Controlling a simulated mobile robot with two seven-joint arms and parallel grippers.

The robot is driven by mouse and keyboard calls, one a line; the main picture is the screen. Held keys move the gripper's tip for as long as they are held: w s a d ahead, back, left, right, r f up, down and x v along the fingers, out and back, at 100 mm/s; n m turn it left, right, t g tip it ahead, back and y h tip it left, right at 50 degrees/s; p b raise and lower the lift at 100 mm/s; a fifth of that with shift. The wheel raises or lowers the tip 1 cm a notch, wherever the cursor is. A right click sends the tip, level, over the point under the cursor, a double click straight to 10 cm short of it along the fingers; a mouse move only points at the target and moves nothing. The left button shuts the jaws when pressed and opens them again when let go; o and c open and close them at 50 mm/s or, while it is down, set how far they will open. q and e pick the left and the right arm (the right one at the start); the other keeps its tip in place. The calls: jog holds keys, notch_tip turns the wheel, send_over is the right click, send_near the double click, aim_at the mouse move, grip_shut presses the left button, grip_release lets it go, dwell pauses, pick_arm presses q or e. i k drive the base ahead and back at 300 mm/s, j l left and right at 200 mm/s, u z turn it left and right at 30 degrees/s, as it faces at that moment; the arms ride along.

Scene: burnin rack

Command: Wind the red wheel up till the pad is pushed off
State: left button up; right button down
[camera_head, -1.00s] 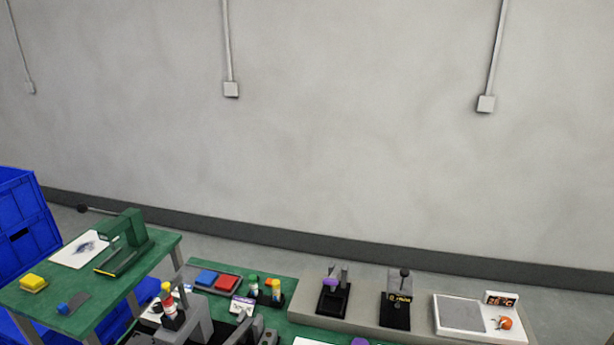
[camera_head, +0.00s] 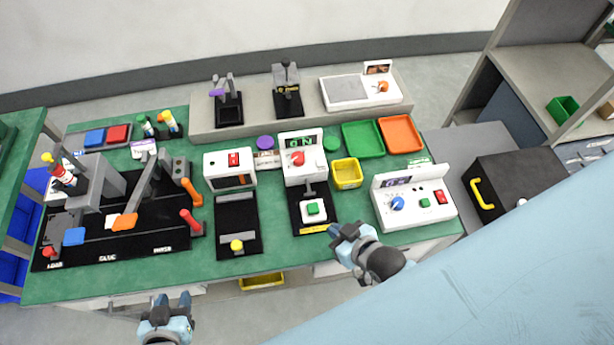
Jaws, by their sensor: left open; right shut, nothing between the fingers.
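A red wheel (camera_head: 298,158) sits on the front of a white box with a green-lit display (camera_head: 301,141) on the work table. Just in front of the box is a black fixture (camera_head: 298,212) holding a white block with a small green pad (camera_head: 313,209) on top. The pad is in place on the block. My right gripper (camera_head: 342,231) is shut and empty at the table's front edge, right of and nearer than the fixture. My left gripper (camera_head: 172,301) is open and empty, in front of the table at the lower left. Neither touches the wheel.
Left of the wheel stands a white box with a red switch (camera_head: 233,159). To its right are a yellow bin (camera_head: 346,172), a green tray (camera_head: 363,139), an orange tray (camera_head: 400,134) and a blue-knob box (camera_head: 397,203). Black lever fixtures (camera_head: 112,238) fill the table's left.

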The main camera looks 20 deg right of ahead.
aim_at(297, 159)
jog(key=k+z, duration=0.15)
jog(key=z, duration=0.2)
jog(key=k+l+z, duration=0.1)
jog(key=z, duration=0.25)
jog(key=k+l+z, duration=0.1)
jog(key=z, duration=0.2)
